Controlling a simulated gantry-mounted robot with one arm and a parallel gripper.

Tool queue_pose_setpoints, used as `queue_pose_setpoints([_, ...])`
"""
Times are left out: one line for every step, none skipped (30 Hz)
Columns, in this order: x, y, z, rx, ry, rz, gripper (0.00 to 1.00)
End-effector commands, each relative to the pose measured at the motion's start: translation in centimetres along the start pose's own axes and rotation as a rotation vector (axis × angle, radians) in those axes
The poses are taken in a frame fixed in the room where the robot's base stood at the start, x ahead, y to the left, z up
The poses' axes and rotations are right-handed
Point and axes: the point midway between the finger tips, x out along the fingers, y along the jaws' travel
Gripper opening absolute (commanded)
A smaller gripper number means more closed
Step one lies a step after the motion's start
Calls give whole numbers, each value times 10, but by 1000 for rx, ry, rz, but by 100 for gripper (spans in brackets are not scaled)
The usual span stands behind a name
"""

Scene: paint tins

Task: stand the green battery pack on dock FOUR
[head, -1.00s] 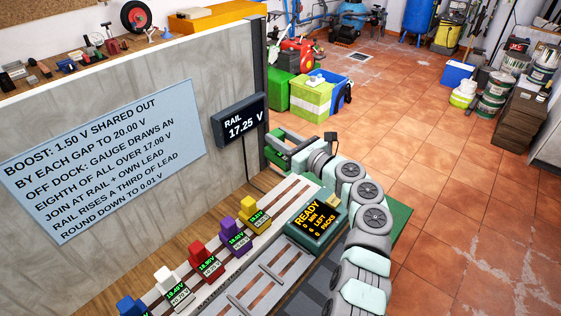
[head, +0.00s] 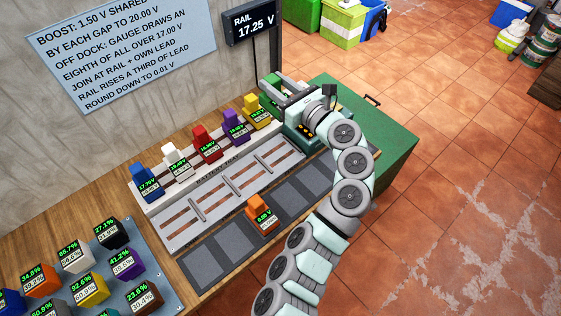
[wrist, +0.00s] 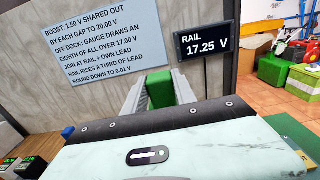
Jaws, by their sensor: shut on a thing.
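My gripper (head: 270,92) is shut on the green battery pack (head: 273,83), near the back wall, just right of the yellow pack (head: 254,108) in the head view. In the wrist view the green pack (wrist: 158,88) sits between both fingers; its lower part is hidden. The battery tray (head: 152,208) has a back row holding blue (head: 144,180), white (head: 175,162), red (head: 206,143), purple (head: 234,125) and yellow packs. An orange pack (head: 260,213) stands on the dark pad strip (head: 205,270) in front. I cannot read dock numbers, so cannot tell which is FOUR.
A voltage display (head: 250,22) reading RAIL 17.25 V and a blue notice (head: 125,40) are behind the bench. A blue-grey board (head: 165,265) with several percentage-marked packs is at lower left. My arm partly covers a green console (head: 305,140). Several dark pads are bare.

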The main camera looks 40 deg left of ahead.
Motion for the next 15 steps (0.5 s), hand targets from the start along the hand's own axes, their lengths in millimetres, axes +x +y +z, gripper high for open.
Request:
queue_pose_setpoints([-2, 0, -1, 2, -1, -5, 0])
queue_pose_setpoints([-2, 1, -4, 4, 0, -6, 0])
queue_pose_setpoints([-3, 1, -9, 5, 1, -7, 0])
queue_pose_setpoints([-3, 1, -14, 6, 2, -6, 0])
queue_pose_setpoints([-2, 2, -20, 7, 2, -5, 0])
queue_pose_setpoints([-2, 2, -29, 8, 3, -4, 0])
queue_pose_setpoints([-2, 2, -37, 9, 4, -3, 0])
queue_pose_setpoints([-2, 2, -46, 9, 5, -2, 0])
queue_pose_setpoints([-2, 3, -57, 10, 5, -1, 0])
queue_pose_setpoints([-2, 3, -65, 10, 5, -2, 0])
queue_pose_setpoints([-2, 3, -73, 8, 4, -1, 0])
queue_pose_setpoints([-3, 2, -84, 7, 5, -3, 0])
queue_pose_setpoints([-3, 2, -91, 9, 4, -5, 0])
queue_pose_setpoints([-2, 2, -99, 8, 4, -4, 0])
queue_pose_setpoints([-2, 2, -110, 9, 3, -3, 0])
